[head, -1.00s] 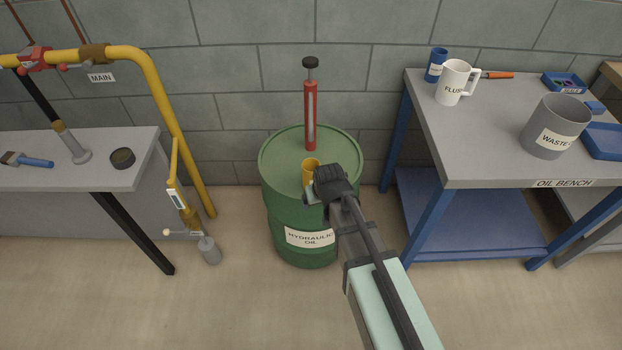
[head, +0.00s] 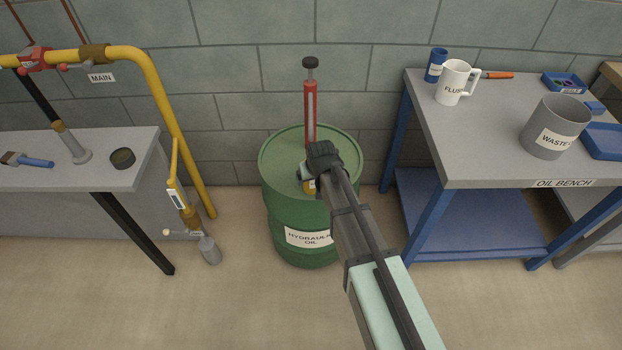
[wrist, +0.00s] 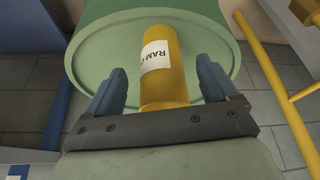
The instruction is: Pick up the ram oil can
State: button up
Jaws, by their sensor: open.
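The ram oil can is a small yellow cylinder with a white label reading RAM. In the wrist view the can (wrist: 165,85) stands on the green drum, between the two blue fingers of my gripper (wrist: 165,88). The fingers are open, with a gap on each side of the can. In the head view my gripper (head: 308,174) is over the drum top, and it hides most of the can (head: 310,187); only a bit of yellow shows below it.
The green hydraulic oil drum (head: 290,215) also carries a red pump (head: 310,105) behind my gripper. The blue-legged oil bench (head: 480,150) stands to the right with a mug (head: 452,84) and waste pot (head: 555,126). A yellow pipe (head: 165,110) and grey bench (head: 110,175) are at left.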

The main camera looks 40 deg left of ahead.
jog(key=w+a, duration=0.1)
jog(key=w+a+f, duration=0.1)
jog(key=a, duration=0.1)
jog(key=shift+w+a, duration=0.1)
jog(key=shift+a, duration=0.1)
jog(key=c, duration=1.3)
